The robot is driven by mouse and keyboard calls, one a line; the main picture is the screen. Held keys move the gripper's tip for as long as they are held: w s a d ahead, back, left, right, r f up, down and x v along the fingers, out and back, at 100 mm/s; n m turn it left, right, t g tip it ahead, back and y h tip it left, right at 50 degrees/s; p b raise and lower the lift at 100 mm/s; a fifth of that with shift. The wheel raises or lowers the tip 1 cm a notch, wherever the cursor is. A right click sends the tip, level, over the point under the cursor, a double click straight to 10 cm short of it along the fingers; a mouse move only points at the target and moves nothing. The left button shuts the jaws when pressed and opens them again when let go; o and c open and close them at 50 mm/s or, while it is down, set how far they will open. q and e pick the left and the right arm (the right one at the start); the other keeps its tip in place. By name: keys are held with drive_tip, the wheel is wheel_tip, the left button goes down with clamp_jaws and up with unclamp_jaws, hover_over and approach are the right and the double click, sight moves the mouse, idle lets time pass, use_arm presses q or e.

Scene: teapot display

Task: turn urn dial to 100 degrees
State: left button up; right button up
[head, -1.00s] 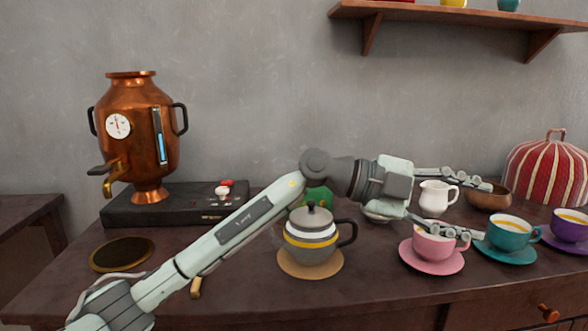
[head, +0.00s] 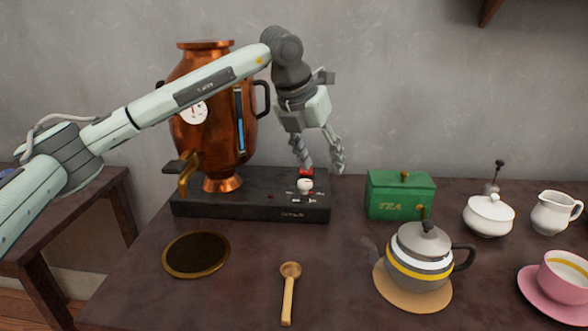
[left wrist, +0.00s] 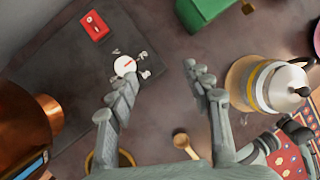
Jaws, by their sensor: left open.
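The copper urn (head: 215,130) stands on a black base (head: 245,203) in the head view. The white dial (head: 305,186) is on the base's right part; it also shows in the left wrist view (left wrist: 124,66), with a red mark line across it. A red switch (head: 306,172) sits just behind the dial, and it shows in the left wrist view (left wrist: 94,25). My left gripper (head: 321,160) points down, open and empty, above the base's right end. In the left wrist view one finger appears near the dial, the other right of it.
A green tea box (head: 400,196) stands right of the base. The teapot (head: 420,262) sits on a round mat in front of it. A wooden spoon (head: 288,295) and a round dark dish (head: 197,255) lie in front of the base. My left arm crosses before the urn.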

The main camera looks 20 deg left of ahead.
use_arm(q)
drive_tip(key=y, duration=0.2)
approach(305, 182)
drive_tip(key=shift+n, duration=0.3)
drive_tip(key=x, duration=0.6)
drive_tip(key=shift+w+a+f+p, duration=0.1)
drive_tip(key=shift+w+f+p, duration=0.05)
drive_tip(key=shift+f+p, duration=0.2)
drive_tip(key=shift+x, duration=0.75)
use_arm(e)
drive_tip(key=shift+s+f, duration=0.25)
drive_tip(key=shift+f, duration=0.25)
drive_tip(key=shift+s+f, duration=0.25)
drive_tip(key=shift+f, duration=0.2)
use_arm(q)
drive_tip(key=c, duration=1.1)
drive_tip(key=shift+c, duration=0.2)
